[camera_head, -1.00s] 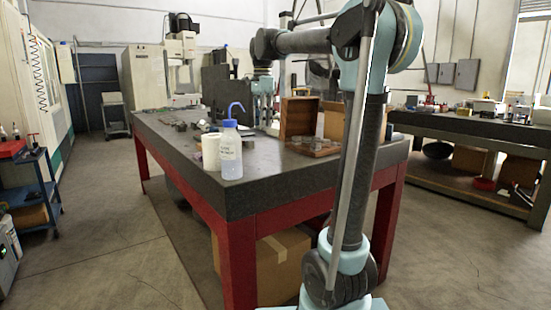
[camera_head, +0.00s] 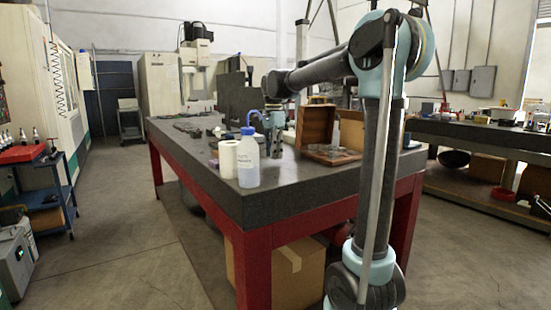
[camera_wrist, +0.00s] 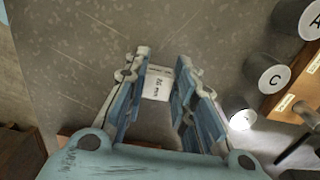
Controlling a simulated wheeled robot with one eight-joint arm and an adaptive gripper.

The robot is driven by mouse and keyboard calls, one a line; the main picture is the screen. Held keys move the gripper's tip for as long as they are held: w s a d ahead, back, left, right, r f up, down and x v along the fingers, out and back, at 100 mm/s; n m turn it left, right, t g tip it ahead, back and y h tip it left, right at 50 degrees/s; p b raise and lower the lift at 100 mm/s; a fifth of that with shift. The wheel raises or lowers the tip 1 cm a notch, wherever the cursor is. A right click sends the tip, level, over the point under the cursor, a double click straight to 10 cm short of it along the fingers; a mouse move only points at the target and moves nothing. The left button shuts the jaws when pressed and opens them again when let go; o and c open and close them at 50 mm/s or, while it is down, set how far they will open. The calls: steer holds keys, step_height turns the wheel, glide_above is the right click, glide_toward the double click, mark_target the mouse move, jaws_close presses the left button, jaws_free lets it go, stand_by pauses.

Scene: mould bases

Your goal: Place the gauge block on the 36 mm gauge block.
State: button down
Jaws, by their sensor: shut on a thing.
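A small pale block with a dark printed label (camera_wrist: 157,84) shows between the fingers in the wrist view. The label is turned sideways and I cannot read it surely. My gripper (camera_wrist: 165,66) is shut on a block there, with its blue-lined fingers on either side. I cannot tell a second block apart from this one, so the block held and the 36 mm block are not clearly separate in view. In the head view my gripper (camera_head: 275,121) is low over the dark table top (camera_head: 300,190), behind the bottle; the block is too small to see there.
In the wrist view, dark round pieces with lettered white faces (camera_wrist: 268,76) stand along a wooden rack (camera_wrist: 297,83) at right. In the head view, a wash bottle (camera_head: 249,162) and a white roll (camera_head: 228,159) stand in front of my gripper. An open wooden box (camera_head: 316,125) stands at right.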

steer(key=shift+f, duration=1.1)
steer(key=shift+f, duration=0.1)
steer(key=c, duration=1.3)
jaws_free()
steer(key=shift+c, duration=0.2)
